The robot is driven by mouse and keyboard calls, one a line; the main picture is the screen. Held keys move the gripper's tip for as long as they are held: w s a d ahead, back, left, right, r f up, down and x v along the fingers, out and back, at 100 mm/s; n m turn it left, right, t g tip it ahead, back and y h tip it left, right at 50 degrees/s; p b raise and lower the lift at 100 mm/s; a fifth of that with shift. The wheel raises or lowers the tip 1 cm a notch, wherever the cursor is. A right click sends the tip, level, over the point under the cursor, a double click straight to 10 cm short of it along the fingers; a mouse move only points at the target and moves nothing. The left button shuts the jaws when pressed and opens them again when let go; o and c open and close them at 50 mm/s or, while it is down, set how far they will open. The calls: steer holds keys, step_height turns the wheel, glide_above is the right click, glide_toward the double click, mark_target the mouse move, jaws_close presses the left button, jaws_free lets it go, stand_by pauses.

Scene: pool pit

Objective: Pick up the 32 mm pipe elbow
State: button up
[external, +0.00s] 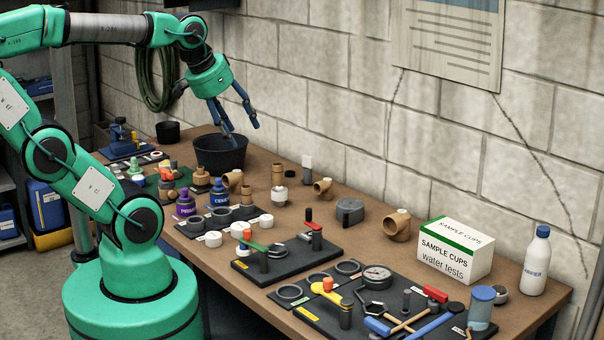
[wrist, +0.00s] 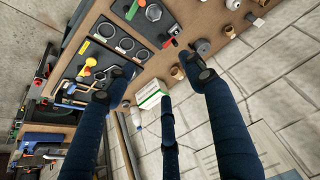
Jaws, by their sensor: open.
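Three tan pipe elbows stand on the workbench in the external view: a large one (external: 398,225) left of the sample cups box, a smaller one (external: 323,187) near the wall, and another (external: 233,179) by the black bucket. I cannot read sizes, so I cannot tell which is the 32 mm one. My gripper (external: 242,135) is open and empty, high above the bench near the bucket, apart from all the elbows. In the wrist view its dark blue fingers (wrist: 156,84) are spread wide, with a tan fitting (wrist: 178,72) beside the right fingertip, partly hidden.
A black bucket (external: 220,154) stands below my gripper. Dark tool boards (external: 272,264) fill the front. Bare bench surrounds the large elbow.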

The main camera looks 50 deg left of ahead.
steer(key=w+a+r+m+g+p, duration=0.1)
steer(key=w+a+r+m+p, duration=0.1)
steer(key=w, duration=0.5)
steer(key=w+a+r+m+p, duration=0.1)
steer(key=w+a+r+m, duration=0.15)
steer(key=w, duration=0.55)
steer(key=m+g+p, duration=0.5)
steer(key=m+p, duration=0.4)
steer(key=m, duration=0.4)
glide_above(327, 180)
step_height(327, 180, down, 30)
steer(key=shift+w+r, duration=0.1)
steer(key=shift+r, duration=0.1)
steer(key=shift+f, duration=0.15)
step_height(327, 180, down, 7)
steer(key=shift+f, duration=0.65)
